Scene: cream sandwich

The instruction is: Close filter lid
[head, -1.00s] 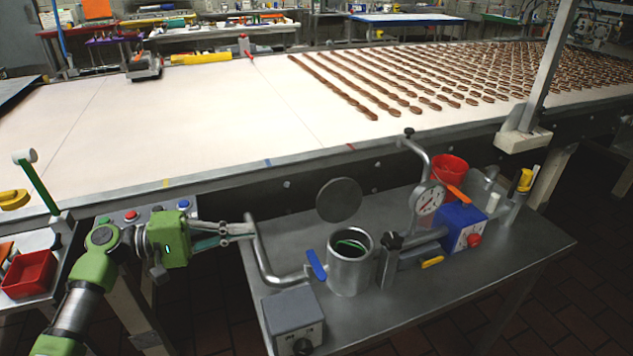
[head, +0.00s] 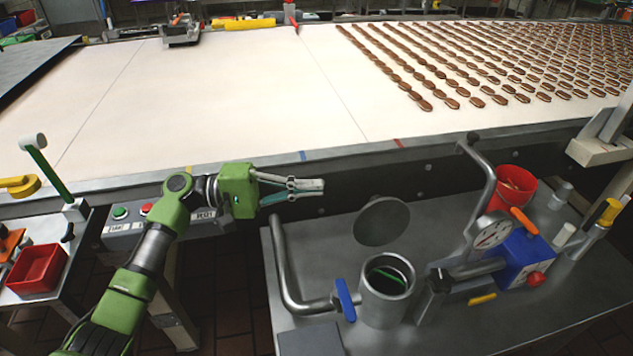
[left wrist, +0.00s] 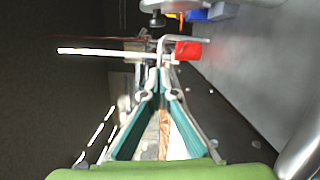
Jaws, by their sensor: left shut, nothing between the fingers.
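The filter is an open metal cylinder (head: 386,306) on the steel cart, with something green inside it. Its round grey lid (head: 382,221) stands raised behind the opening, tilted up. My left gripper (head: 322,187) is shut and empty, to the left of the lid and a little above it in the head view, apart from it. The left wrist view also shows its teal fingers (left wrist: 160,78) meeting at the tips. My right gripper is not in view.
A pipe with a blue valve handle (head: 345,299) stands left of the filter. A pressure gauge (head: 493,232), a blue box (head: 525,256) and a red bucket (head: 512,188) are to the right. The conveyor (head: 230,100) runs behind, with rows of brown biscuits.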

